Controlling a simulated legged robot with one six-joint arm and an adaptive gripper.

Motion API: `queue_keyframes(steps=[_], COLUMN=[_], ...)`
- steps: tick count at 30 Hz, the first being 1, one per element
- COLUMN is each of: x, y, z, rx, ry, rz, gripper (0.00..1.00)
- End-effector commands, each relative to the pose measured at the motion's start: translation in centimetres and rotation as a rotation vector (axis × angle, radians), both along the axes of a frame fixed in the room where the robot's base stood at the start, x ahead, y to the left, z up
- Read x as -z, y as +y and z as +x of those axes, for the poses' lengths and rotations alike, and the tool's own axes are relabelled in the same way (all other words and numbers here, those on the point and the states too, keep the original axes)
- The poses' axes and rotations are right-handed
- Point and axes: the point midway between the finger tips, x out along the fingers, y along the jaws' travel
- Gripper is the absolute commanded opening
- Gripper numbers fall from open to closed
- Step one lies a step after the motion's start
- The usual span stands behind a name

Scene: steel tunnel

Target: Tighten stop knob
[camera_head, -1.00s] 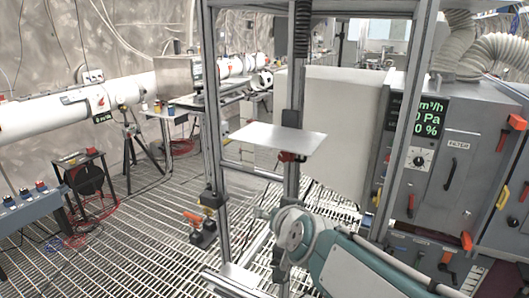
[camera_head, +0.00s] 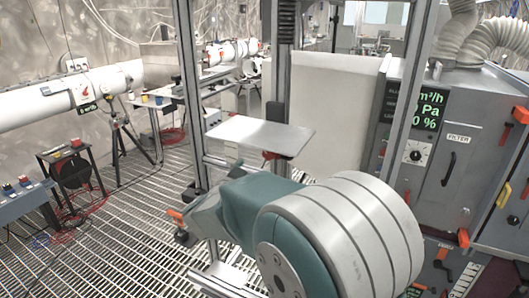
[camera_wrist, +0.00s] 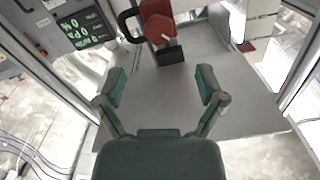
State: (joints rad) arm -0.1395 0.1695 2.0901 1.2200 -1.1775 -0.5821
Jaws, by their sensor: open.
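My gripper (camera_wrist: 161,88) is open and empty in the wrist view, its two teal-padded fingers spread apart. A red part with a dark block and a black curved handle (camera_wrist: 159,27) lies beyond the fingertips, near the top centre, apart from them. A flat grey plate (camera_wrist: 225,100) lies behind the fingers. In the head view the plate (camera_head: 252,132) is level inside the aluminium frame, with a small red part (camera_head: 272,155) under it. I cannot tell for certain which part is the stop knob.
Frame posts (camera_head: 187,90) stand close around the plate. A grey filter cabinet (camera_head: 470,170) with a green display is at right. An orange-handled part (camera_head: 176,216) sits low beside my arm.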

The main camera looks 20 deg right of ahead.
Motion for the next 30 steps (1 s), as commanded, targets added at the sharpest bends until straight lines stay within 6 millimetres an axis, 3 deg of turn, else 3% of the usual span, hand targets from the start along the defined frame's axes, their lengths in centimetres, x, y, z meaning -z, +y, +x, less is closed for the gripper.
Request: queue_keyframes(steps=[12,26,27,30], x=[0.1,0.0,0.0,0.0], y=[-6.4,-7.6,-7.6,-7.6], z=[4.6,5.8,5.8,5.8], rx=[0.001,-0.003,-0.003,-0.003], ry=[-0.001,-0.001,-0.001,-0.001], rz=[0.004,0.002,0.002,0.002], gripper=[0.89,0.89,0.84,0.40])
